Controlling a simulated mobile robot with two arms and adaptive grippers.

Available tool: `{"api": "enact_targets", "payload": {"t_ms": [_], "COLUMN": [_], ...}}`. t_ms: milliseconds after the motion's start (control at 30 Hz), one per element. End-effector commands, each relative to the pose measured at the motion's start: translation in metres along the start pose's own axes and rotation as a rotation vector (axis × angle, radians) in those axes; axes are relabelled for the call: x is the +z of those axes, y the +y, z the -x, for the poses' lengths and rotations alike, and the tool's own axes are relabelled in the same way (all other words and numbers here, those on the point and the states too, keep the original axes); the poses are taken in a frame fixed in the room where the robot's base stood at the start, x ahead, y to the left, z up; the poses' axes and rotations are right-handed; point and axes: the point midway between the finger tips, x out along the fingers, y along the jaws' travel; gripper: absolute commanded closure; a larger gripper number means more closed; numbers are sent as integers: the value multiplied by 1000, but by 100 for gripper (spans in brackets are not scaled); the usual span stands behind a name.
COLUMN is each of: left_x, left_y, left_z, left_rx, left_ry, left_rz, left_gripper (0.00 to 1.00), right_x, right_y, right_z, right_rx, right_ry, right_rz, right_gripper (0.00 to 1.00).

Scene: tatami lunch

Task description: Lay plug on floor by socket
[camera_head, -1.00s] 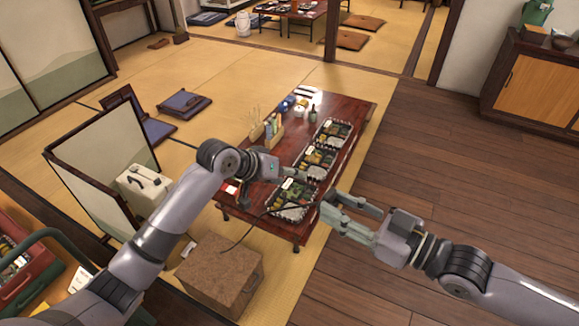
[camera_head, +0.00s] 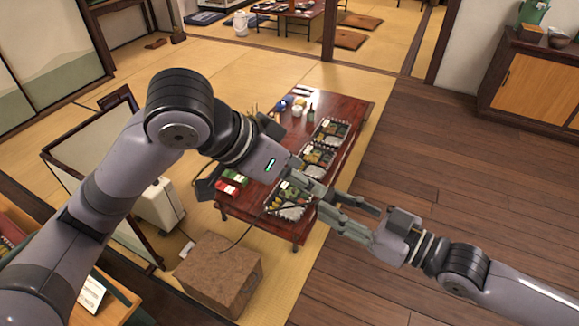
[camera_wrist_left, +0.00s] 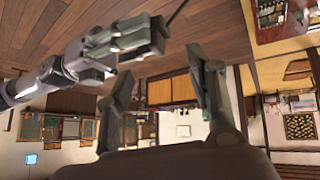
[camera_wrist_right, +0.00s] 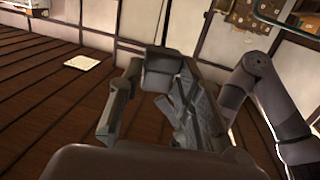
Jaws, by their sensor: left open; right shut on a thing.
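My right gripper (camera_head: 320,199) is shut on a small dark thing in mid-air, to the right of the low table's near end. It looks like the plug (camera_wrist_left: 157,36), with a thin dark cord (camera_wrist_left: 178,14) leaving it in the left wrist view. The plug is mostly hidden by the fingers in the head view. The cord (camera_head: 240,240) also hangs near the brown box. My left gripper (camera_wrist_left: 160,70) is open and empty, close to the right gripper. A small white item (camera_head: 187,249) on the floor left of the box may be the socket; it is too small to tell.
The low red-brown table (camera_head: 345,150) carries lunch trays and small containers. A brown box (camera_head: 220,275) stands before it on the tatami. A white case (camera_head: 160,205) stands left, partly behind my left arm. The wooden floor (camera_head: 450,160) at right is clear.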

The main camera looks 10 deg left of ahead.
Motion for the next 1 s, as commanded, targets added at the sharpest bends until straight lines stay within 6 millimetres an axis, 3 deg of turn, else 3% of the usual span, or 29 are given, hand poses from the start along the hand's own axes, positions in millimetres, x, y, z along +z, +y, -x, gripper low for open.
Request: {"api": "enact_targets", "payload": {"t_ms": [200,433,867,1000], "left_x": [1,0,0,0], "left_y": [0,0,0,-1], "left_z": [-44,-77,-88,-88], "left_rx": [3,2,0,0], "left_ry": [-4,-1,1,1], "left_rz": [3,3,2,2], "left_gripper": [50,50,50,57], "right_x": [0,0,0,0], "right_y": [0,0,0,0], "right_z": [0,0,0,0], "right_rx": [0,0,0,0], "right_ry": [1,1,1,1], "right_rz": [0,0,0,0], "right_gripper": [97,97,97,97]}}
